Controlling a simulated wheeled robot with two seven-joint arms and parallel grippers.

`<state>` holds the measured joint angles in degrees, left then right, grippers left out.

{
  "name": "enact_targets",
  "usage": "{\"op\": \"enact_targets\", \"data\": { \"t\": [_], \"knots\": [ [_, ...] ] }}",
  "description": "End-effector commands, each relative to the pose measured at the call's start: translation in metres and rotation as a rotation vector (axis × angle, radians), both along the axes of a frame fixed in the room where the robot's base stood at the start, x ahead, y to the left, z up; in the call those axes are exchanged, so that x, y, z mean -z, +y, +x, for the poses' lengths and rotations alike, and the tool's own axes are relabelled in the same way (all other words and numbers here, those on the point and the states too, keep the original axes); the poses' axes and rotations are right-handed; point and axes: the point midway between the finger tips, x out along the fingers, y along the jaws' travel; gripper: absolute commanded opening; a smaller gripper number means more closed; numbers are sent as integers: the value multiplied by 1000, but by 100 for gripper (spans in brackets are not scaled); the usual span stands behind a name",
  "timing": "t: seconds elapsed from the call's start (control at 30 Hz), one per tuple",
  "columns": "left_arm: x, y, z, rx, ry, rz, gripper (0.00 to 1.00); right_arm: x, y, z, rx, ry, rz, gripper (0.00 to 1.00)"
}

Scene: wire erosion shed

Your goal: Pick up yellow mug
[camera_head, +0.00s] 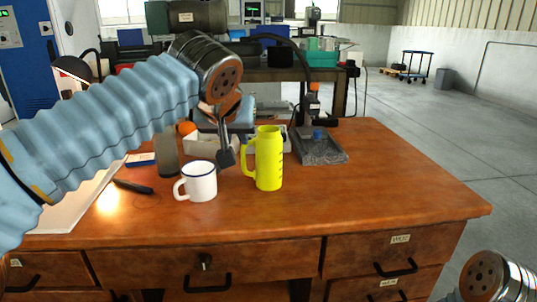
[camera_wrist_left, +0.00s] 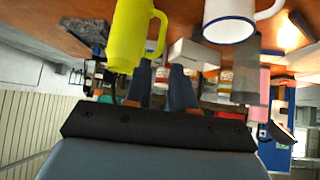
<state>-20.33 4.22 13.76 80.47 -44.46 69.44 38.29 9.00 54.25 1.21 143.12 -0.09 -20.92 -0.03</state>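The tall yellow mug (camera_head: 269,160) stands upright on the wooden desk, with its handle on its left side. In the left wrist view, which is upside down, the yellow mug (camera_wrist_left: 127,35) is at the upper left. My left gripper (camera_head: 229,155) hangs just left of the mug's handle, pointing down. In the left wrist view its two fingers (camera_wrist_left: 160,88) are apart with nothing held between them, so it is open and empty. Contact with the handle cannot be told. Of my right arm only a wrist part shows at the bottom right; its gripper is out of view.
A white mug (camera_head: 199,182) with a blue rim stands close on the left, also in the left wrist view (camera_wrist_left: 230,22). A grey stand (camera_head: 319,148) is behind right. A dark pen-like tool (camera_head: 133,186) lies left. The desk's (camera_head: 400,190) right side is clear.

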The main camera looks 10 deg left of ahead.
Motion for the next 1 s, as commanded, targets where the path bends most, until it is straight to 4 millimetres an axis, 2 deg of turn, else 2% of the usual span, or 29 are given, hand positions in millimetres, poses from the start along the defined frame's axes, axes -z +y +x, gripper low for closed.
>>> {"op": "enact_targets", "data": {
  "t": [0.07, 0.4, 0.57, 0.83, 1.0],
  "knots": [
    [4, 2, 4, -5, -1, 1, 24, 1, 0, 0, 0, 1, 0, 98],
    [51, 6, 50, -4, 0, 1, 24, 4, -1, 0, 2, 0, -2, 98],
    [60, 7, 59, -4, -1, -1, 24, 4, -1, 0, 2, 0, -2, 98],
    [92, 10, 84, -4, 1, 0, 24, 3, -1, 0, 2, 0, -2, 98],
    [99, 11, 92, -4, -1, -1, 24, 2, -1, 0, 1, 0, -1, 98]
  ]
}}
